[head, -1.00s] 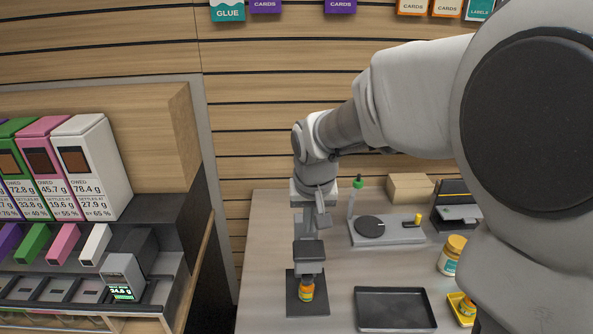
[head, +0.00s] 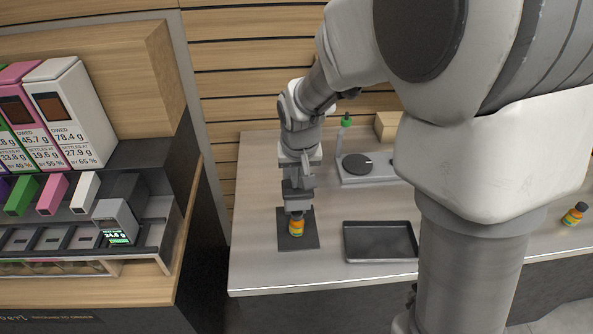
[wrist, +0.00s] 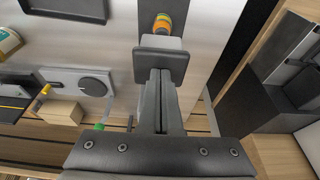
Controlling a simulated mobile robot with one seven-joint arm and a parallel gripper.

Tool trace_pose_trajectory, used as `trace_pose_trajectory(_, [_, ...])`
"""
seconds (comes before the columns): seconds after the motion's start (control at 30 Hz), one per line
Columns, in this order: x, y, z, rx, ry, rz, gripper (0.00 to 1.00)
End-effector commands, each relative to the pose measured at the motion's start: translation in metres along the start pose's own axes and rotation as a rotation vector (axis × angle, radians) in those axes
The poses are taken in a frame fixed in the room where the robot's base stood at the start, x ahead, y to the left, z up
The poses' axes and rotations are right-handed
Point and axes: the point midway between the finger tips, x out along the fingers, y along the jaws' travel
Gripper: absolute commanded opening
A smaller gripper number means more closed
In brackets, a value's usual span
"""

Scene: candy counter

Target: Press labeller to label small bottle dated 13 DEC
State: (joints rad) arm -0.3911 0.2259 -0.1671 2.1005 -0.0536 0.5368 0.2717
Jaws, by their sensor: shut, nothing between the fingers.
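A small orange bottle (head: 296,227) with a dark cap stands upright on a dark square base (head: 312,240) on the counter. It also shows in the wrist view (wrist: 163,23), but its date is not readable. A dark grey block (head: 297,199), which looks like the labeller's press head, is just above the bottle; in the wrist view it is a square pad (wrist: 158,62). My gripper (wrist: 161,76) is shut and empty, its fingertips at the near edge of that pad. I cannot tell whether they touch it.
A black tray (head: 380,240) lies right of the base. Behind stands a grey device with a round plate (head: 356,164) and a green-topped post (head: 346,121). Another small bottle (head: 575,213) is at far right. Dispensers (head: 70,110) stand left. My arm hides much of the right side.

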Motion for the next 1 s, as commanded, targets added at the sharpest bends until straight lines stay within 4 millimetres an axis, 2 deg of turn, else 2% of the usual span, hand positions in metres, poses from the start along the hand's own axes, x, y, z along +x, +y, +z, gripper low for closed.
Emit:
trace_pose_trajectory(0.1, [0.020, 0.000, 0.006, 0.000, -0.001, 0.001, 0.00])
trace_pose_trajectory(0.3, [0.038, 0.001, 0.012, 0.001, -0.002, 0.001, 0.00])
trace_pose_trajectory(1.0, [0.040, 0.001, 0.015, 0.000, -0.013, 0.004, 0.00])
